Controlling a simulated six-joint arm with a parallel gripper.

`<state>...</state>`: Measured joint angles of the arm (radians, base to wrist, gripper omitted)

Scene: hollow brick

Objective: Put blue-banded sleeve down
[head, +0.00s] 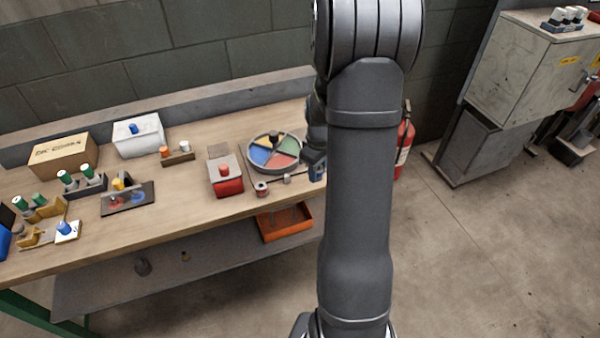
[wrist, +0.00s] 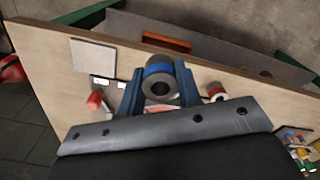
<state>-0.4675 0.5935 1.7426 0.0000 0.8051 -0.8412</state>
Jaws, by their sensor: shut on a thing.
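The blue-banded sleeve (wrist: 158,72) is a grey hollow cylinder with a blue band; its round bore faces the wrist camera. My gripper (wrist: 160,80) is shut on it, one blue finger on each side. In the wrist view the sleeve is over or near the wooden bench; I cannot tell whether it touches the top. In the head view my gripper (head: 316,168) is at the bench's right end, right of the round coloured tray, and my arm hides much of it. I cannot make out the sleeve clearly there.
A red-banded sleeve (head: 261,189) stands near the bench's front edge, with a small grey piece (head: 287,179) beside it. The round tray (head: 249,158) and a red box (head: 228,188) are close by. A white square plate (wrist: 93,58) lies on the bench. An orange bin (head: 285,224) is below.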

